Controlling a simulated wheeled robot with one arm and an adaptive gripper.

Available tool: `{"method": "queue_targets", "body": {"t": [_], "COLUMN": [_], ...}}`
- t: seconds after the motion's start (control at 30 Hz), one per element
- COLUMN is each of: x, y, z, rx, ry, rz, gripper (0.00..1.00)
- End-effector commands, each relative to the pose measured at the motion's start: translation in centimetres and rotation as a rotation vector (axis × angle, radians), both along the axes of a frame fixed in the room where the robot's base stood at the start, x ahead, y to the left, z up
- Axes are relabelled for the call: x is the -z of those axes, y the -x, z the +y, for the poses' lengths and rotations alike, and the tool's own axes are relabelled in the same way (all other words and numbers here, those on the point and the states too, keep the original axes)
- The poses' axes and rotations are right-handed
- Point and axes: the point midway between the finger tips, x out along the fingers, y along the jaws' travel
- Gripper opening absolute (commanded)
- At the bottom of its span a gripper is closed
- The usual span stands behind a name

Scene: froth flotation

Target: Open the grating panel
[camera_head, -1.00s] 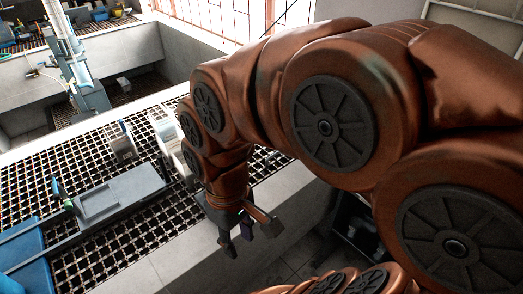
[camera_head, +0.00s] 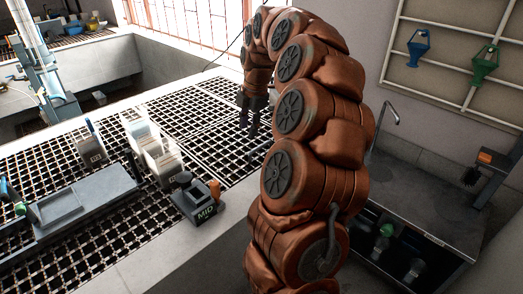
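Black grating panels lie flat in the pale bench top, with light showing through their square holes. One grating panel (camera_head: 212,152) is below and left of my gripper, and others border it at the back. My gripper (camera_head: 249,132) points down above the right part of the grating. Its two dark fingers show a gap between them, with nothing held. I cannot tell whether the fingertips touch the bars. No panel appears raised.
A dark device marked MID (camera_head: 198,203) stands on the bench's front edge. White containers (camera_head: 155,150) stand left of the gripper. A grey tray (camera_head: 85,203) lies further left. A sink counter (camera_head: 425,190) is at the right.

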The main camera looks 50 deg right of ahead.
Motion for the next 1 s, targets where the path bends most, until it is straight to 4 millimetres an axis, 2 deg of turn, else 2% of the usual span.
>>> {"method": "queue_targets", "body": {"t": [0.03,0.1,0.27,0.57,0.8,1.0], "x": [1.1,1.7,2.3,4.0,7.4,9.5], "y": [0.1,0.3,0.7,0.4,-0.1,-0.6], "z": [-2.0,-3.8,-6.0,-6.2,-6.1,-6.2], "rx": [-0.017,-0.048,-0.085,-0.091,-0.091,-0.09], "ry": [0.014,0.03,0.052,0.053,0.048,0.052], "rz": [-0.004,-0.006,-0.011,-0.01,-0.004,-0.009], "gripper": [0.37,0.37,0.37,0.37,0.37,0.37]}}
